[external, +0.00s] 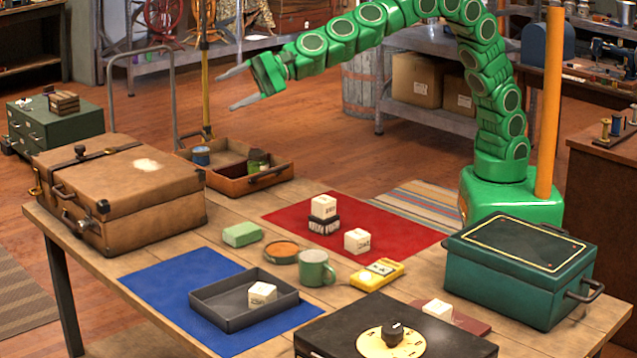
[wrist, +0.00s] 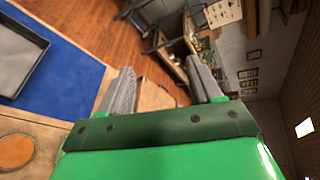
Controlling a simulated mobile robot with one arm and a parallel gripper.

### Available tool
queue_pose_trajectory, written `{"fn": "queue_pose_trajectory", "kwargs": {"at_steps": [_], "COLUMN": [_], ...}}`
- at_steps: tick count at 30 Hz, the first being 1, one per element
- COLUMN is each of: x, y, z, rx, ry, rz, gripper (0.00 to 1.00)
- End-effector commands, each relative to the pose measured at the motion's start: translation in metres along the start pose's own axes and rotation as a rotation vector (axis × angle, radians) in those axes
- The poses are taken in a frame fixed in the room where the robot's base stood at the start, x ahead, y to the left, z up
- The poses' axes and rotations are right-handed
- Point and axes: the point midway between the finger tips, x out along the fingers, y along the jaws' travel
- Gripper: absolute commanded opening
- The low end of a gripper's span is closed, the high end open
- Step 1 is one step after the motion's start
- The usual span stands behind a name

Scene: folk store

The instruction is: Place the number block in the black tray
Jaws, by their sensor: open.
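The black tray (external: 215,317) lies on a blue mat at the front of the table, with one white marked block (external: 263,294) inside. Another white block (external: 357,240) sits on the red mat. A third white block (external: 324,206) is stacked on a dark block (external: 324,225) there. One more pale block (external: 437,309) rests on a reddish pad at the front right. The markings are too small to tell which is the number block. My gripper (external: 225,92) is open and empty, high above the table's back left. Its fingers show in the wrist view (wrist: 159,64), with the tray's edge (wrist: 38,40) at left.
A brown suitcase (external: 120,195) stands at left and a teal box (external: 520,265) at right. An open brown tray (external: 235,175) holds small items at the back. A green mug (external: 316,268), orange tin (external: 281,252), yellow device (external: 377,275) and green block (external: 242,234) crowd the middle.

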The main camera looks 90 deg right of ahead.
Motion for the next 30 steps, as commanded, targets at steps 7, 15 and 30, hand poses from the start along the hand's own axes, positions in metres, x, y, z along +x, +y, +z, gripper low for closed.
{"fn": "queue_pose_trajectory", "kwargs": {"at_steps": [7, 15, 30], "x": [-0.062, -0.140, -0.325], "y": [0.008, 0.042, 0.141], "z": [-0.045, -0.096, -0.188], "rx": [-0.255, -0.514, -0.902], "ry": [-0.041, -0.099, -0.258], "rz": [0.148, 0.342, 0.762], "gripper": [0.64, 0.64, 0.64]}}
